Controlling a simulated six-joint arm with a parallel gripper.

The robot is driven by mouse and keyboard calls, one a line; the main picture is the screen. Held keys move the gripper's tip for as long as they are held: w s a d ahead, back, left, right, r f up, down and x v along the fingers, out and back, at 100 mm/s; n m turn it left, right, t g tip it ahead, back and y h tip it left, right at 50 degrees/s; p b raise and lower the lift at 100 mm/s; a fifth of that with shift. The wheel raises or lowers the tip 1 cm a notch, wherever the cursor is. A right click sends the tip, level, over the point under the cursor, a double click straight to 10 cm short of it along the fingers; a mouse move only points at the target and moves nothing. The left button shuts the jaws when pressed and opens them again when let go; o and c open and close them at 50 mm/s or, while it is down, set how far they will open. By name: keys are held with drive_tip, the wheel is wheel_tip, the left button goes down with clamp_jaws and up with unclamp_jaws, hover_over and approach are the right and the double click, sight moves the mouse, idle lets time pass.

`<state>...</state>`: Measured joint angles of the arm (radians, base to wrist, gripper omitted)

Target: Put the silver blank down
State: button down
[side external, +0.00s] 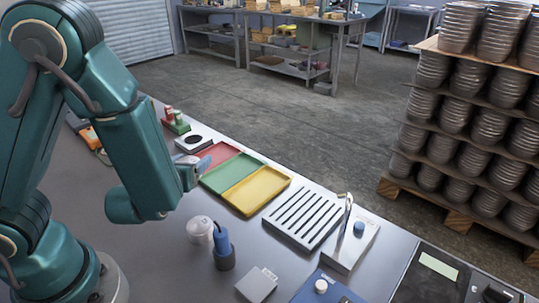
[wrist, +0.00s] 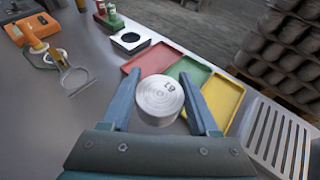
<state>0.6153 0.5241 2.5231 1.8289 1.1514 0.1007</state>
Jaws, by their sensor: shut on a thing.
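The silver blank (wrist: 158,103) is a short round metal cylinder with dark marks on its top. My gripper (wrist: 158,76) is shut on it, with one blue-grey finger on each side. In the wrist view the blank covers part of the near edges of the red tray (wrist: 150,62) and green tray (wrist: 186,68). In the side view my gripper (side external: 188,172) is at the near left edge of the red tray (side external: 218,154) and green tray (side external: 231,174). The yellow tray (side external: 256,191) is farther right. The gap below the blank is hard to judge.
A slotted grey rack (side external: 304,216) lies right of the trays. A white block with a dark round hole (side external: 193,141) stands behind the red tray. A pale round pot (side external: 200,229) and a blue tool (side external: 222,245) stand nearer. Bare bench lies in front of the trays.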

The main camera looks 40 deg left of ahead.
drive_tip(key=w+d+m+t+h, duration=0.3)
drive_tip(key=w+d+m+h, duration=0.2)
drive_tip(key=w+d, duration=0.15)
drive_tip(key=m+h, duration=0.3)
hover_over(309, 207)
wheel_tip(309, 207, down, 3)
drive_tip(key=shift+f, duration=2.1)
drive_tip(key=shift+f, duration=0.1)
drive_tip(key=shift+c, duration=0.7)
unclamp_jaws()
